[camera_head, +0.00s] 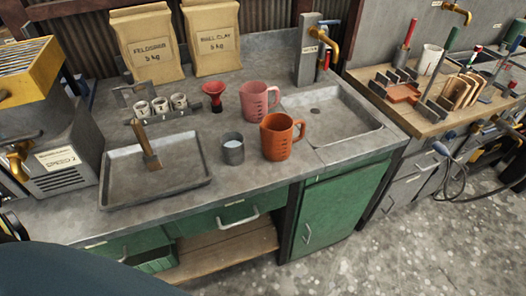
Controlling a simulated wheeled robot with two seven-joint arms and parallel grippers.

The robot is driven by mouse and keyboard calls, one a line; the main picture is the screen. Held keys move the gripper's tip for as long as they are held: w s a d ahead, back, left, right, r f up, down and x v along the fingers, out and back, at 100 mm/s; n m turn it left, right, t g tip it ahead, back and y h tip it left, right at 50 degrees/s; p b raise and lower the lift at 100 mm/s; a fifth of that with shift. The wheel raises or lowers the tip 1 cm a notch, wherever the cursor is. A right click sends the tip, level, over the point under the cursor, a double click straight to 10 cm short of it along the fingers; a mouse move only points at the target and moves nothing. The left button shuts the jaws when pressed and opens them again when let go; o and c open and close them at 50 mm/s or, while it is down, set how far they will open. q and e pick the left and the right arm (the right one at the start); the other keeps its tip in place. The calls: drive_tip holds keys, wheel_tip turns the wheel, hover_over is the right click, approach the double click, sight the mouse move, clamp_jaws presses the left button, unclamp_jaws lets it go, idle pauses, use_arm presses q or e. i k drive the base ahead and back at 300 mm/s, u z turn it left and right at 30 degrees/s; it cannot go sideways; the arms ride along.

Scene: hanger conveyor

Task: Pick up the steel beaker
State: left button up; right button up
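A small grey metal cup (232,155), which looks like the steel beaker, stands upright on the grey worktop (240,187). It has something pale inside. It is between the tray on its left and an orange measuring jug (277,145) close on its right. Neither of my grippers shows in the head view.
A metal tray (180,192) holds a brush. A sink (347,140) is to the right. The worktop's front strip is clear.

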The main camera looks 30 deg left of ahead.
sight(232, 143)
drive_tip(key=z, duration=0.95)
drive_tip(key=i, duration=1.1)
drive_tip(key=u, duration=2.1)
